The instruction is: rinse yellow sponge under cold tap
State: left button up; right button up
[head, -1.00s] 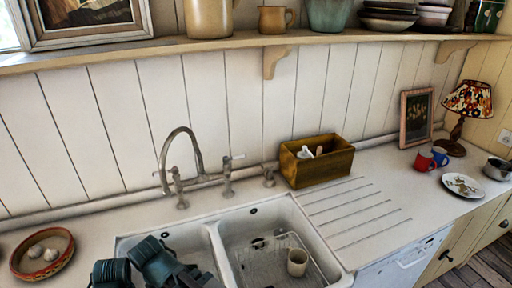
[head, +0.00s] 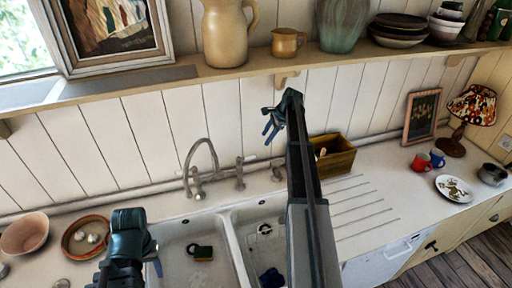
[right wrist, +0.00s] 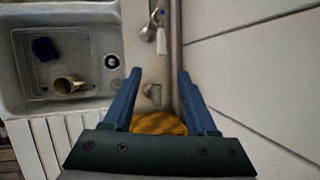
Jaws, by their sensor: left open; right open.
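My right gripper (head: 270,129) is open and raised near the wall, right of the tap. In the right wrist view its blue fingers (right wrist: 160,75) are apart with nothing held between them.
A wooden box (head: 337,160) stands behind the ribbed drainboard (head: 355,208), partly hidden by my right arm. The right basin holds a dark blue item (right wrist: 45,48) and a mug (right wrist: 68,86). Bowls (head: 86,237) stand at the left. A shelf (head: 290,65) with pots overhangs the back.

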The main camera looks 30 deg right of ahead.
jog(key=b, duration=1.3)
send_near(246, 159)
notch_tip(246, 159, down, 7)
jog(key=w+d, duration=0.2)
grip_shut()
dwell(0.7)
